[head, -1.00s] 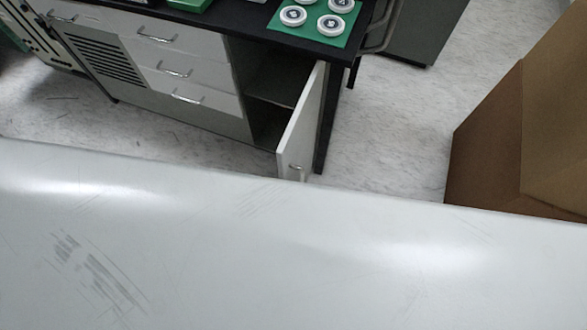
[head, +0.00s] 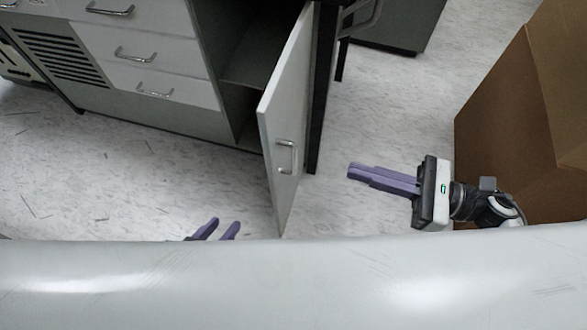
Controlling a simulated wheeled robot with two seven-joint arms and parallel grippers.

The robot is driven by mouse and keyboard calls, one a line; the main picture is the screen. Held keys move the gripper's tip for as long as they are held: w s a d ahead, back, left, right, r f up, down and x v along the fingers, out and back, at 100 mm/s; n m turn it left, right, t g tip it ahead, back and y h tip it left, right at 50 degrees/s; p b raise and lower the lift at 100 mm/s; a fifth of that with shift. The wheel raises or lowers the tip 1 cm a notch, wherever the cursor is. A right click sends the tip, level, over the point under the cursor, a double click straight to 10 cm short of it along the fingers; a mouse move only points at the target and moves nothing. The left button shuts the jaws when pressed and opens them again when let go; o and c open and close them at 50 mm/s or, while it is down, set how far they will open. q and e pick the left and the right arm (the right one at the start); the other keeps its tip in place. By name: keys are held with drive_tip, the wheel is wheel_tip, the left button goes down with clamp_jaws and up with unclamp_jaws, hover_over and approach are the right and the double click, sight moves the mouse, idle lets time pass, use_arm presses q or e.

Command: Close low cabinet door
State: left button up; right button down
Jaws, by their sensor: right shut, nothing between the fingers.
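The low cabinet door (head: 289,130) is white with a metal handle (head: 287,157) and stands wide open, swung out toward me. The cabinet's dark opening (head: 245,60) with a shelf shows to its left. My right gripper (head: 350,172) has purple fingers pressed together, pointing left, to the right of the door and apart from it. My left gripper (head: 226,226) shows only its two purple fingertips, with a gap between them, to the left of the door's lower end. The rest of it is hidden behind the pale surface in front.
White drawers (head: 150,55) with metal handles stand left of the cabinet opening. A black table leg (head: 318,100) stands just right of the door. A large brown cardboard box (head: 500,120) is at the right. Speckled floor (head: 120,170) is clear at the left.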

drive_tip(key=n, duration=0.1)
approach(272, 155)
drive_tip(key=shift+g, duration=0.3)
drive_tip(key=p+x, duration=0.1)
drive_tip(key=x, duration=0.5)
drive_tip(key=shift+w+a, duration=0.15)
drive_tip(key=shift+w, duration=0.1)
